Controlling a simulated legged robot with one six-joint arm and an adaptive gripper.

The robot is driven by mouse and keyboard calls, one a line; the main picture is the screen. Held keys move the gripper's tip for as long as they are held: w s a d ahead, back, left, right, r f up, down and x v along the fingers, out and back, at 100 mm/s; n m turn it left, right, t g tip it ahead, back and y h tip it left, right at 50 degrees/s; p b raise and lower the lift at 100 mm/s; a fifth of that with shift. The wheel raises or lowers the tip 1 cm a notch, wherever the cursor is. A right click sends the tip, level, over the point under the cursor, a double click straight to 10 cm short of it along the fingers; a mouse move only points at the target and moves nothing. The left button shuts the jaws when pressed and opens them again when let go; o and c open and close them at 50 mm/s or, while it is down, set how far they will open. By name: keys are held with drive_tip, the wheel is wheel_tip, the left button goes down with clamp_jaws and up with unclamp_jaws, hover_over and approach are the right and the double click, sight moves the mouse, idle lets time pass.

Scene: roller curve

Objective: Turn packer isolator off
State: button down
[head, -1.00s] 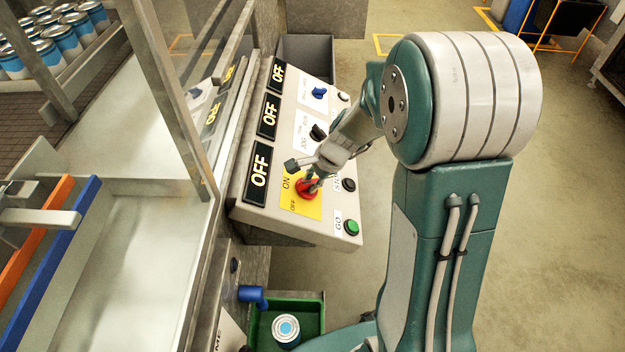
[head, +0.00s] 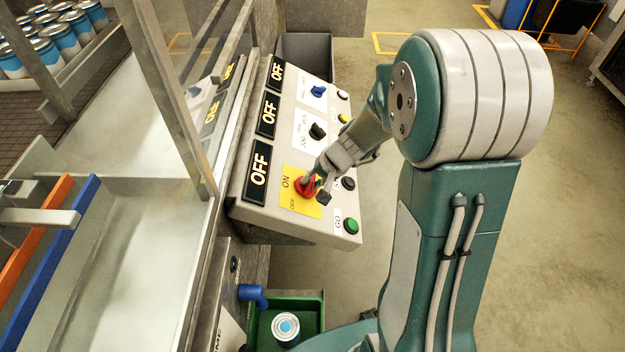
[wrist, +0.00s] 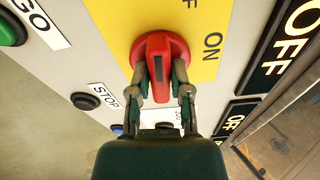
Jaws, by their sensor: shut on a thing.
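The red isolator knob (head: 306,187) sits on a yellow plate (head: 290,194) marked ON and OFF, at the near end of the sloped panel. In the wrist view the red knob (wrist: 162,50) has a raised handle with a black mark, lined up with my gripper. My gripper (wrist: 160,92) is shut on this handle, one finger on each side. In the head view my gripper (head: 316,181) reaches the knob from the upper right and partly covers it. The black display (head: 258,173) beside the yellow plate reads OFF.
Two more displays reading OFF, a black selector (head: 317,131) and a blue selector (head: 319,92) lie farther up the panel. A green GO button (head: 351,226) and a black STOP button (head: 348,184) are close to my gripper. A metal guard frame stands left; open floor lies right.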

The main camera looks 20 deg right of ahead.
drive_tip(key=shift+s+a+f+n, duration=0.1)
drive_tip(key=shift+s+n, duration=0.05)
drive_tip(key=shift+n, duration=0.45)
drive_tip(key=shift+s, duration=0.1)
drive_tip(key=c, duration=0.6)
unclamp_jaws()
drive_tip(key=shift+o, duration=0.2)
drive_tip(key=v, duration=1.2)
drive_tip(key=shift+f, duration=0.1)
